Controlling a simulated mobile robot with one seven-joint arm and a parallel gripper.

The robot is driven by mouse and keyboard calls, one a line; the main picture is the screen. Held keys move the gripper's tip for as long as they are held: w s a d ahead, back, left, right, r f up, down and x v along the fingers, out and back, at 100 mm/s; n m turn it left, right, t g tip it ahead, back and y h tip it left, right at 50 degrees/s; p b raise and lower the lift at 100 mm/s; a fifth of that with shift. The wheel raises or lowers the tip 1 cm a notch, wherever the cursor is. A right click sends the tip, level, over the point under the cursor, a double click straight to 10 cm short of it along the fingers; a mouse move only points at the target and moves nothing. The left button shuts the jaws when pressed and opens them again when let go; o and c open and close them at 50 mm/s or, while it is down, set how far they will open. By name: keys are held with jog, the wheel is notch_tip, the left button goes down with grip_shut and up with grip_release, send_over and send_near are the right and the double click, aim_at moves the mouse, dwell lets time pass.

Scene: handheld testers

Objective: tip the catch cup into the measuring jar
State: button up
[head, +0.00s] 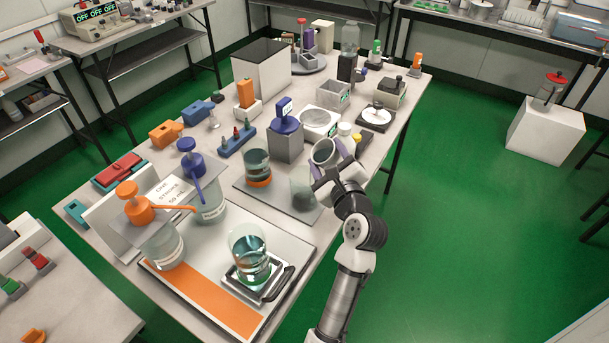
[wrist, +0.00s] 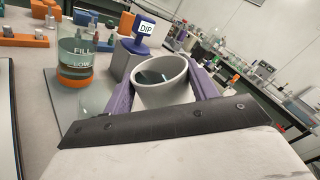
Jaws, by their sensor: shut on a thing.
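My gripper (head: 330,165) is shut on a pale grey cup (head: 323,152), taken as the catch cup. In the wrist view my purple fingers (wrist: 162,90) clasp the cup (wrist: 163,98) from both sides. Its mouth is open and some dark bluish liquid seems to show inside. The cup is held to the right of a glass jar with an orange base (head: 257,164), marked FILL and LOW in the wrist view (wrist: 76,58). A clear, faint vessel (head: 303,186) stands on the same grey mat, just left of my gripper. I cannot tell which is the measuring jar.
A glass beaker (head: 250,255) stands on a black-framed tray at the front. Two pump bottles, orange-topped (head: 165,245) and blue-topped (head: 208,205), stand left. A grey block with a blue DIP sign (head: 285,143) is behind the cup. The bench's right edge is close to my arm.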

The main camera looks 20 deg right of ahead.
jog(key=shift+a+f+n+b, duration=0.1)
jog(key=shift+f+n+b, duration=0.2)
jog(key=shift+n, duration=0.6)
dwell(1.3)
jog(key=shift+n, duration=0.3)
jog(key=shift+a, duration=0.1)
dwell(0.5)
jog(key=shift+f+n, duration=0.1)
jog(key=shift+n, duration=0.4)
dwell(0.3)
jog(key=shift+a+n, duration=0.1)
jog(key=shift+n, duration=0.2)
jog(key=shift+a+n+b, duration=0.1)
jog(key=shift+n+b, duration=0.3)
jog(key=shift+n, duration=0.1)
dwell(1.0)
jog(key=shift+f+n, duration=0.1)
jog(key=shift+n, duration=0.2)
jog(key=shift+a+n, duration=0.15)
jog(key=shift+n, duration=0.35)
dwell(1.5)
